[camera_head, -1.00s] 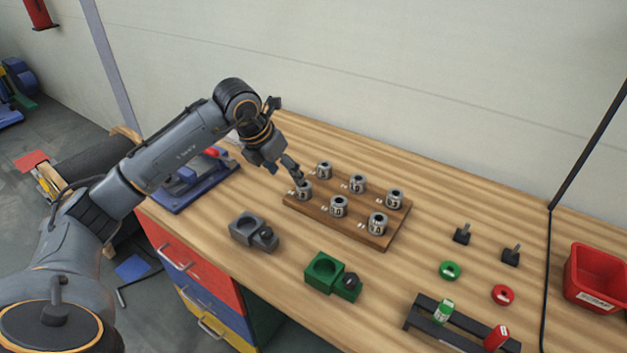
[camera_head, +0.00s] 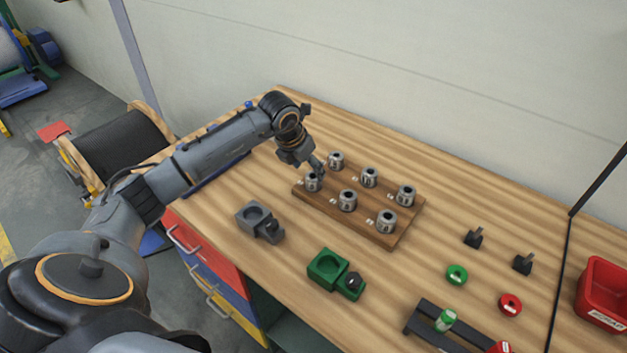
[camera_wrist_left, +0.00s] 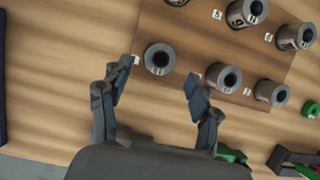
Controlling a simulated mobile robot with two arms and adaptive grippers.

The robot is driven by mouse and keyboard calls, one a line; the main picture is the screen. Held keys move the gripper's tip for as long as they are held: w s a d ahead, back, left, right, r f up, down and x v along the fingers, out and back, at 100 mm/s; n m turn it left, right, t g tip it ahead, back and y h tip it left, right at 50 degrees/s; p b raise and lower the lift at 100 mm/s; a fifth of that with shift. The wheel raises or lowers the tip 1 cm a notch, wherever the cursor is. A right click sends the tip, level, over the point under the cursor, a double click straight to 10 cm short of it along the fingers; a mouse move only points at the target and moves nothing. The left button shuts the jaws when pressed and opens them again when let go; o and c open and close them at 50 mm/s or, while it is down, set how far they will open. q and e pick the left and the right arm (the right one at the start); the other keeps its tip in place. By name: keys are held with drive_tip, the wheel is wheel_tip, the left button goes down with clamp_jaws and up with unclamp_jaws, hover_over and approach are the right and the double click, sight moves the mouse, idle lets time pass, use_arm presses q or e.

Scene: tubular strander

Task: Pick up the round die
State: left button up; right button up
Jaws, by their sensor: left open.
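Several grey round dies with dark centre holes stand on a brown wooden board (camera_head: 350,217), with small label tags beside them. My left gripper (camera_head: 318,167) is open and empty, close by the left die (camera_head: 312,183) of the board's near row. In the left wrist view that die (camera_wrist_left: 160,58) shows between and just beyond the two spread fingertips of the gripper (camera_wrist_left: 158,84). Whether a finger touches it I cannot tell. Other dies, such as one die (camera_wrist_left: 224,77) to the right, lie outside the fingers. My right gripper is not in view.
A grey block fixture (camera_head: 258,222) and a green one (camera_head: 335,272) sit in front of the board. Black pegs, a green ring (camera_head: 457,274), a red ring (camera_head: 510,304), a black rack and a red bin (camera_head: 602,292) are to the right. Bare table lies behind the board.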

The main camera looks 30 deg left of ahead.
sight(312, 173)
use_arm(q)
drive_tip(key=p+x, duration=0.1)
drive_tip(key=x, duration=0.2)
drive_tip(key=shift+w+f, duration=0.15)
drive_tip(key=shift+f, duration=0.1)
drive_tip(key=shift+w+f, duration=0.2)
drive_tip(key=shift+f, duration=0.2)
drive_tip(key=shift+c, duration=0.5)
clamp_jaws()
drive_tip(key=shift+r, duration=0.15)
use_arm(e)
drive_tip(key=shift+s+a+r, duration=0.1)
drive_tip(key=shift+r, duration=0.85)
